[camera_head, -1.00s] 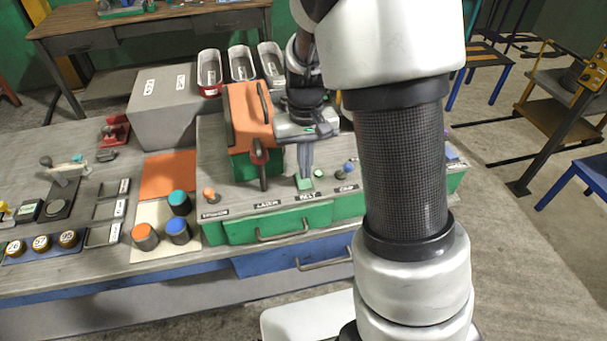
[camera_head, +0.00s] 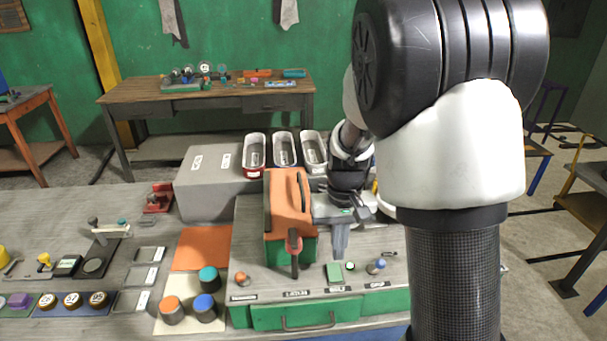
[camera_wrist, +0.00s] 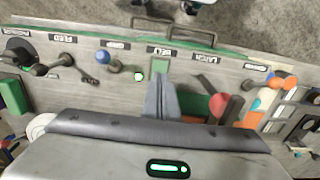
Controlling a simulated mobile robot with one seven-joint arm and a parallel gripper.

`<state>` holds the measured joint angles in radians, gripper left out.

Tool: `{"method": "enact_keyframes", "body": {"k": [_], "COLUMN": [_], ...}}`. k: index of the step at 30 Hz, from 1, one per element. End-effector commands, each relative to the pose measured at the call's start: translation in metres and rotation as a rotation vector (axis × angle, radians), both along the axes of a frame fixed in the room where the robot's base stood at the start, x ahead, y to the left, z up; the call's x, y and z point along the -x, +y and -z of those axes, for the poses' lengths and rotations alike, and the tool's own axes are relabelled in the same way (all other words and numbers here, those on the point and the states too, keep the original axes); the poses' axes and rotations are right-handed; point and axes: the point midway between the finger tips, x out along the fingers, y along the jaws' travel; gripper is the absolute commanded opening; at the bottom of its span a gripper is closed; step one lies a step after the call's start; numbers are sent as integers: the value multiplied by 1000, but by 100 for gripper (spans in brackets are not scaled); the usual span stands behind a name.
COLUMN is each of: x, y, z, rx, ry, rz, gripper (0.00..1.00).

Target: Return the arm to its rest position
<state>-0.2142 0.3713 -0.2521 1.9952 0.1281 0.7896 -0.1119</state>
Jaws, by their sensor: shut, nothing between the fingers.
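My arm rises large along the right side of the head view and reaches over the grey console. My gripper (camera_head: 338,256) has its fingers together, pointing down above the console, close to a green square block (camera_head: 334,272). In the wrist view my gripper (camera_wrist: 168,112) shows two grey fingers side by side with nothing between them. The green block (camera_wrist: 160,66) lies just beyond the fingertips there. Whether the tips touch anything cannot be told, but a small gap seems to show in the head view.
An orange-lidded box (camera_head: 289,200) stands close left of the gripper. Behind are a grey box (camera_head: 205,185) and several white bins (camera_head: 284,150). A blue knob (camera_head: 376,266) sits right of the green block. Coloured cylinders (camera_head: 204,307) stand front left. Floor shows at right.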

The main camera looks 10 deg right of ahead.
Motion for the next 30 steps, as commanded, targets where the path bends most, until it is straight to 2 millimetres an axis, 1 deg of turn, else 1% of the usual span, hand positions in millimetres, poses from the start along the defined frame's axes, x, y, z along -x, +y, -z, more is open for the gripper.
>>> {"method": "enact_keyframes", "body": {"k": [2,4,5,8,9,11,12,16,18,21,24,27,30], "x": [2,7,10,28,38,56,68,109,130,155,172,181,184], "y": [0,1,2,4,5,6,6,5,4,3,1,0,0], "z": [-7,-23,-32,-70,-86,-109,-123,-158,-171,-182,-187,-188,-189], "rx": [-5,-16,-23,-48,-56,-65,-68,-64,-53,-34,-16,-3,1], "ry": [-11,-34,-47,-111,-140,-183,-214,-312,-361,-420,-461,-484,-491], "rz": [1,3,4,7,6,4,4,-1,-2,-3,-2,-1,1], "gripper": [0,0,0,0,0,0,0,0,0,0,0,0,0]}}
